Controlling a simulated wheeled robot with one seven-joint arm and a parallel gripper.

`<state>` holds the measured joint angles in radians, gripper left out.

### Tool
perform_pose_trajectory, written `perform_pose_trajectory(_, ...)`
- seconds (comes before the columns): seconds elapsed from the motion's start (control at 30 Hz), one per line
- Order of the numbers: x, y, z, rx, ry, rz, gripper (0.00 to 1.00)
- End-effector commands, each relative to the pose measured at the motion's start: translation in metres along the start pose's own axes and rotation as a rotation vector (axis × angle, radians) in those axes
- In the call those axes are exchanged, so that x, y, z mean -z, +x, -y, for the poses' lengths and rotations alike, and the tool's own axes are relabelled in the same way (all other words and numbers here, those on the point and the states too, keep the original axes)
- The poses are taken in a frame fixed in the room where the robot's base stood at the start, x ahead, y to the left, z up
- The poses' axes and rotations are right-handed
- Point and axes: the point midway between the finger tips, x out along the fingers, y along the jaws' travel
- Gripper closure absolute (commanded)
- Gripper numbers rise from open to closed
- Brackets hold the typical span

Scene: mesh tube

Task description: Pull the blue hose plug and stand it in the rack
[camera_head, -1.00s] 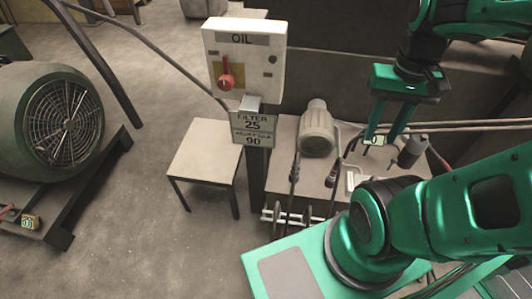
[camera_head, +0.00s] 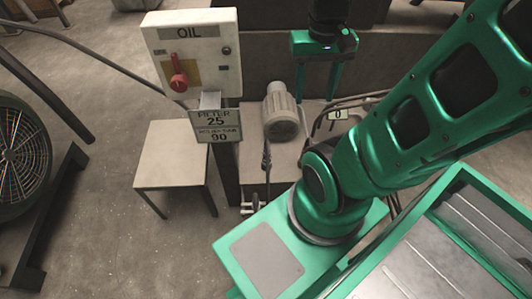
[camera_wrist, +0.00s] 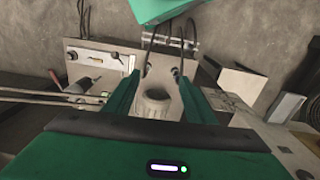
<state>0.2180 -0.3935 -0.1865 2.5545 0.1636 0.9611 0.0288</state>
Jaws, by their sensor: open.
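My gripper (camera_head: 316,98) is open and empty, fingers pointing down, behind and right of a ribbed pale cylinder (camera_head: 281,112) on the bench. One dark hose (camera_head: 266,155) hangs in front of the bench in the head view. I cannot make out any blue on a plug. A metal bar with fittings (camera_head: 252,205) may be the rack; this is unclear.
The OIL box (camera_head: 190,55) and its FILTER sign (camera_head: 216,125) stand on a post left of the bench. A small table (camera_head: 175,155) stands further left, and a big fan motor (camera_head: 15,150) at the left edge. My arm hides the bench's right part.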

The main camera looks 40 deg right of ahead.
Motion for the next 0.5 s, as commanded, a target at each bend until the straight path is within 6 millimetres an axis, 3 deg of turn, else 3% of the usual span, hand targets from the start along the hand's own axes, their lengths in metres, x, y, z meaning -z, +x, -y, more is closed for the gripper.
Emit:
perform_pose_trajectory(0.27,0.066,0.055,0.02,-0.05,-0.003,-0.005,0.5)
perform_pose_trajectory(0.5,0.111,0.118,0.039,-0.065,-0.006,-0.011,0.5)
